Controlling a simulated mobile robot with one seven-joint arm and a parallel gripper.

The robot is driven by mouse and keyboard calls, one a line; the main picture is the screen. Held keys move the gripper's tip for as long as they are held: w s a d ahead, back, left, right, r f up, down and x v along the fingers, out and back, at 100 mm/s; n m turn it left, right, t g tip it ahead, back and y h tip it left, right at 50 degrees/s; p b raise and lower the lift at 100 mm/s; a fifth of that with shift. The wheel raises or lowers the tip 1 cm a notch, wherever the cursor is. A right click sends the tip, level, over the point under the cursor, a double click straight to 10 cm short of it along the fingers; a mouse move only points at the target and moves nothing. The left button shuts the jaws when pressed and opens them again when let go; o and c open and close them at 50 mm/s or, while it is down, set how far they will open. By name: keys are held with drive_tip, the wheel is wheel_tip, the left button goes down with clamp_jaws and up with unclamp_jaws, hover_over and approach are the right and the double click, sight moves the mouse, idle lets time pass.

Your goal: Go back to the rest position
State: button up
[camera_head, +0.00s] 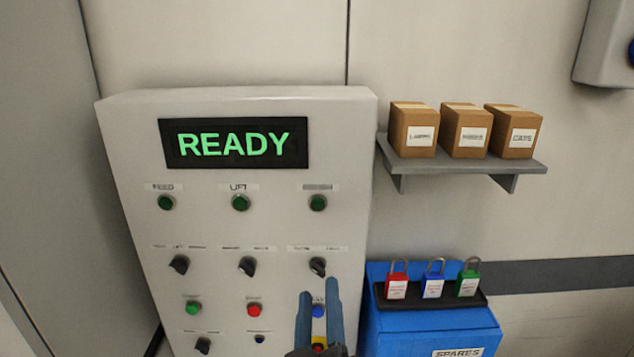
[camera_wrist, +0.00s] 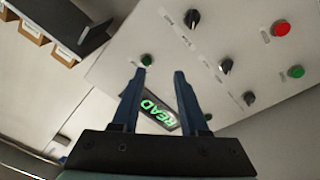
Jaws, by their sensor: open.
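My gripper (camera_head: 318,298) is open and empty. In the head view its two blue fingers stand in front of the lower right of the grey control panel (camera_head: 130,190), below the right-hand black knob (camera_head: 317,266). They partly cover the blue button (camera_head: 319,310) column. In the wrist view my gripper (camera_wrist: 158,72) has its fingers spread, with panel surface and the tilted display (camera_wrist: 160,114) seen between them. The display (camera_head: 233,143) reads READY in green. I cannot tell whether a finger touches the panel.
A grey shelf (camera_head: 460,170) with three cardboard boxes is on the wall at right. Below it, a blue SPARES box (camera_head: 430,330) has a black tray with red, blue and green padlocks (camera_head: 433,285). A grey wall unit (camera_head: 607,45) is at the top right.

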wheel_tip(320, 180, up, 21)
drive_tip(key=s+m+t, duration=0.2)
drive_tip(key=m+t, duration=0.1)
drive_tip(key=t, duration=0.1)
drive_tip(key=s+r+m+t, duration=0.2)
drive_tip(key=s+r, duration=0.3)
drive_tip(key=r, duration=0.3)
drive_tip(key=s+r+m+t, duration=0.2)
drive_tip(key=s+r+m, duration=0.1)
drive_tip(key=r, duration=0.4)
drive_tip(key=shift+s+r+p, duration=0.3)
drive_tip(key=shift+s+r, duration=0.05)
drive_tip(key=shift+s, duration=0.5)
drive_tip(key=shift+a+f, duration=0.1)
drive_tip(key=shift+f, duration=0.05)
